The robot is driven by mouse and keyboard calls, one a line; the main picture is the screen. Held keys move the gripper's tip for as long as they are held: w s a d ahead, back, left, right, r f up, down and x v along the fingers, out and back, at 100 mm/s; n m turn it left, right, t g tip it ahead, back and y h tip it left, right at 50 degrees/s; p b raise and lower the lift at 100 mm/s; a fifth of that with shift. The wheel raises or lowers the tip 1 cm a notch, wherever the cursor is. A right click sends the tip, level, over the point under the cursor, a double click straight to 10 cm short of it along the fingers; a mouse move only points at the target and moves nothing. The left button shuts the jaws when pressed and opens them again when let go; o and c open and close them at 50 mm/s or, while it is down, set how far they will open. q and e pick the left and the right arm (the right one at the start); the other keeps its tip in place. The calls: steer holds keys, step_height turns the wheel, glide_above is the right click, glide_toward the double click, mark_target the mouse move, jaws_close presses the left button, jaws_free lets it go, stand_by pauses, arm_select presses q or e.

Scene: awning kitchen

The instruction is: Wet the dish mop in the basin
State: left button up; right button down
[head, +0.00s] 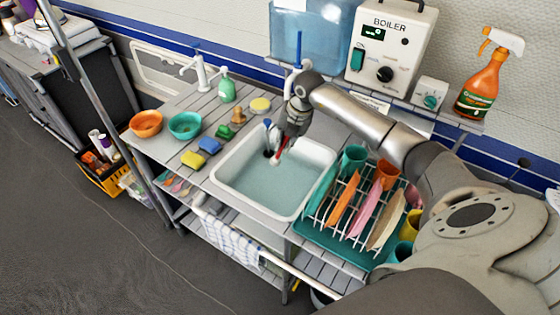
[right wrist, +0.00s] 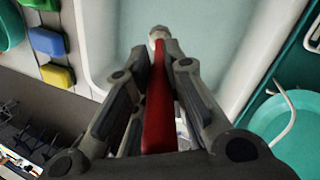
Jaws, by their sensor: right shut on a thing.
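The basin (head: 262,192) is a white rectangular tub set in the grey slatted counter, with pale blue-green water in it. My right gripper (head: 283,143) points down over the basin's back part. It is shut on the red handle of the dish mop (head: 277,157). In the right wrist view the red handle (right wrist: 160,100) runs between the fingers, with a whitish end (right wrist: 158,34) beyond the fingertips over the basin. I cannot tell whether that end touches the water. My left gripper is not in view.
A teal dish rack (head: 318,242) with colored plates and cups stands right of the basin. Blue (head: 209,146) and yellow (head: 192,160) sponges, bowls (head: 186,125) and a green soap bottle (head: 227,91) stand left. A boiler (head: 391,45) and spray bottle (head: 482,85) are behind.

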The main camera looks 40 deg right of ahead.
steer(key=shift+r+p, duration=1.4)
steer(key=shift+r, duration=0.95)
stand_by(0.3)
steer(key=shift+r+p, duration=1.4)
steer(key=shift+r, duration=0.65)
